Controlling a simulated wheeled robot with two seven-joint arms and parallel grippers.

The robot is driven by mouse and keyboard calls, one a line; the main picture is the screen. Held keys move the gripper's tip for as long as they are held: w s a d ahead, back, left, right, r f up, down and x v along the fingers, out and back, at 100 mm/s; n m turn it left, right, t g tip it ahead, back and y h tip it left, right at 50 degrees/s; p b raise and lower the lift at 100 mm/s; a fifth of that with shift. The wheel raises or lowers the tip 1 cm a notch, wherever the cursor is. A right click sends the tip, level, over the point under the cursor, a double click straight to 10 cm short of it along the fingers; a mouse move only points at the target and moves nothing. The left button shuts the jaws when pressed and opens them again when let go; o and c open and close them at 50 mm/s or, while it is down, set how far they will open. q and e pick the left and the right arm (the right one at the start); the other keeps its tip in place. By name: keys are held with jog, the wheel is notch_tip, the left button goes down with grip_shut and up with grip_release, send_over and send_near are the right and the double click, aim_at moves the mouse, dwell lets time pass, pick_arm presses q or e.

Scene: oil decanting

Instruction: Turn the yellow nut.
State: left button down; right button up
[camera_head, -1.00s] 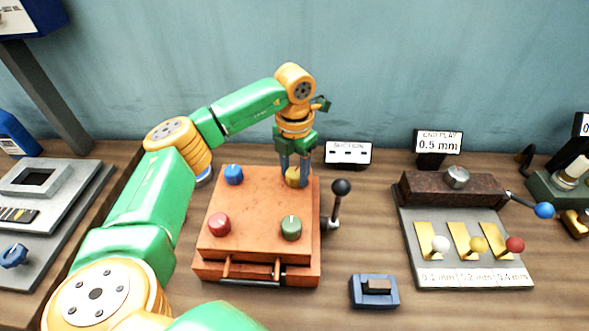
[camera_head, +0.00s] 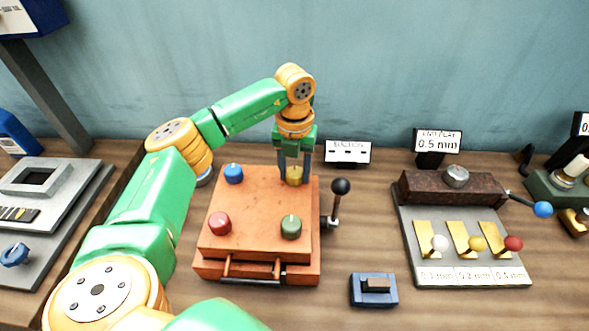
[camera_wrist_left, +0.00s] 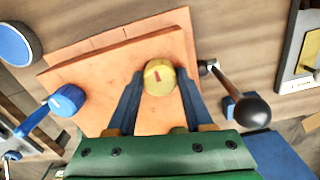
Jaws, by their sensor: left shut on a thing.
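The yellow nut (camera_head: 294,176) sits at the back right corner of an orange-brown block (camera_head: 256,206). It also shows in the left wrist view (camera_wrist_left: 158,77), with a short red mark on its top. My left gripper (camera_head: 295,168) points down over that corner and is shut on the yellow nut, one finger on each side, as the left wrist view (camera_wrist_left: 159,85) shows. The block also carries a blue nut (camera_head: 233,173), a red nut (camera_head: 220,223) and a green nut (camera_head: 291,227). My right gripper is not in view.
A black-knobbed lever (camera_head: 340,187) stands close by the block's right side. A blue switch box (camera_head: 374,290) lies in front. A grey plate with gold tabs (camera_head: 405,235) stands to the right, and a small sign (camera_head: 348,152) stands behind. Bare table lies between them.

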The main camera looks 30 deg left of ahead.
aim_at(294, 171)
pick_arm(q)
jog(key=shift+c, duration=1.5)
grip_release()
jog(key=shift+r, duration=0.35)
notch_tip(294, 171, up, 6)
jog(key=shift+r+b, duration=0.25)
jog(key=shift+b, duration=0.5)
